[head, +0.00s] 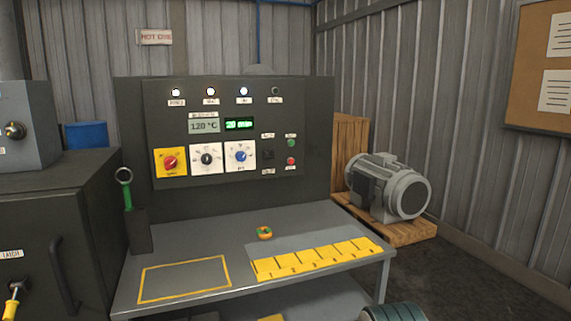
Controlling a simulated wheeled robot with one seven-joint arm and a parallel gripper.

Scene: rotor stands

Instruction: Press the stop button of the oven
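The dark grey control panel (225,92) stands upright at the back of the bench. A small round red button (291,161) sits at its lower right. A small green button (291,142) sits just above it. Their labels are too small to read. A dark cabinet with a door (28,235), probably the oven, stands at the left with a vertical handle (63,275). My gripper is not in view, and nothing touches the buttons.
The panel has a 120 °C display (204,126), a green display (239,125) and several knobs. The bench (205,252) holds a small orange-green object (265,233) and yellow numbered plates (315,259). A motor (390,187) on a pallet stands right.

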